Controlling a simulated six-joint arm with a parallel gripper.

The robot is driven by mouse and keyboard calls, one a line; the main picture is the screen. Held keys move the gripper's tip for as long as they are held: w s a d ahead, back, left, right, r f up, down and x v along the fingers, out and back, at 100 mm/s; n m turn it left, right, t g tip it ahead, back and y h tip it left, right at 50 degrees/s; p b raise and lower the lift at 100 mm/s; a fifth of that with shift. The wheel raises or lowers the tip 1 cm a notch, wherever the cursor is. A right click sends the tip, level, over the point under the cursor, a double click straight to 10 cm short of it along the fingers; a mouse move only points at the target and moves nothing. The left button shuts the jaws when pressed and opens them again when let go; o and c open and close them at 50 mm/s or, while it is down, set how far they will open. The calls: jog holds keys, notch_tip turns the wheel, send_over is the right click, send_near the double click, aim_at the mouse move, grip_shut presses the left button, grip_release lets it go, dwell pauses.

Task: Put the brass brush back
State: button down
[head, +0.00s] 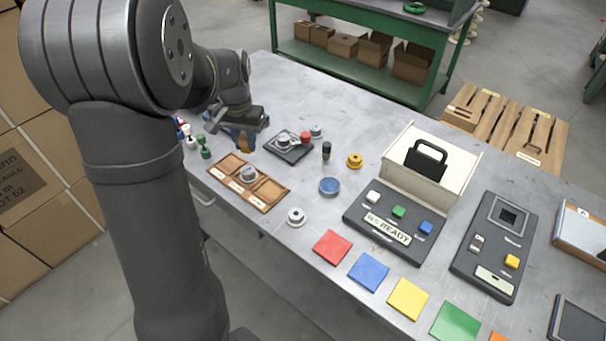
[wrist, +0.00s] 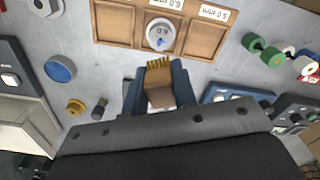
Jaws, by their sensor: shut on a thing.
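The brass brush (wrist: 159,64) is between the blue fingers of my gripper (wrist: 158,84) in the wrist view. In the head view my gripper (head: 240,138) is over the left part of the table, behind the wooden tray (head: 219,180). The brush is mostly hidden by the fingers there. The wooden tray has three compartments; a grey spool (head: 249,175) sits in the middle one, and it also shows in the wrist view (wrist: 161,35).
A blue-topped round tin (head: 329,187), a brass part (head: 354,160) and a black-capped cylinder (head: 326,150) stand farther right. The table's back left is clear.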

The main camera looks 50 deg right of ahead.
jog(key=s+d+m, duration=0.3)
jog(key=s+d, duration=0.1)
jog(key=s, duration=0.7)
jog(key=s+d+m, duration=0.2)
jog(key=s+d, duration=0.3)
jog(key=s, duration=0.6)
send_over(303, 175)
notch_tip(303, 175, down, 6)
jog(key=shift+a+f, duration=0.1)
jog(key=shift+f, duration=1.95)
jog(key=shift+f, duration=0.1)
jog(key=c, duration=1.2)
grip_release()
jog(key=shift+o, duration=0.2)
notch_tip(303, 175, up, 12)
